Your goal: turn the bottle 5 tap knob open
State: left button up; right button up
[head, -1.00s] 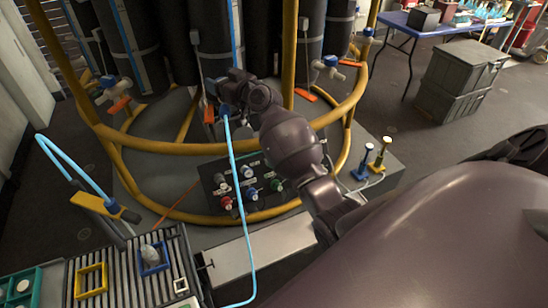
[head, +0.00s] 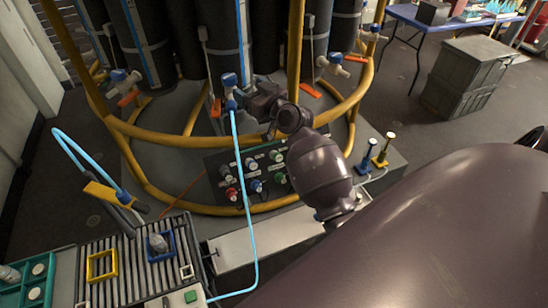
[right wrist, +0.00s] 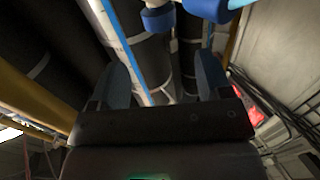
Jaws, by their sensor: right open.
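A tap with a blue knob (head: 229,79) sits low on a black bottle in the head view. A light-blue hose runs down from a blue fitting below this knob. I see no number on the bottle. My right gripper (head: 243,97) is just right of the tap and slightly lower. In the right wrist view, its two fingers stand apart with nothing between them (right wrist: 165,78). Two blue parts (right wrist: 158,19) of a tap show at the top edge there, beyond the fingertips. Whether a finger touches the tap cannot be told. My left gripper is not in view.
Yellow rails (head: 165,131) ring the bottles near my right arm. Other taps stand left (head: 122,80) and right (head: 331,63). A knob panel (head: 248,170) lies below. The light-blue hose (head: 241,170) hangs in front of it. Grey crates (head: 466,75) stand at right.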

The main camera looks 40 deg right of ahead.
pick_arm(q)
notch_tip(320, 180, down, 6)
jog(key=b, duration=0.4)
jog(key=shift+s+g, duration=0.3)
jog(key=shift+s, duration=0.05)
pick_arm(e)
jog(key=s+a+f+g, duration=0.2)
jog(key=s+f, duration=0.5)
jog(key=f, duration=0.3)
jog(key=s+a+f+g+h, duration=0.1)
jog(key=s+a+f+g, duration=0.1)
jog(key=s+f, duration=0.6)
jog(key=shift+f, duration=1.65)
jog(key=shift+a, duration=0.1)
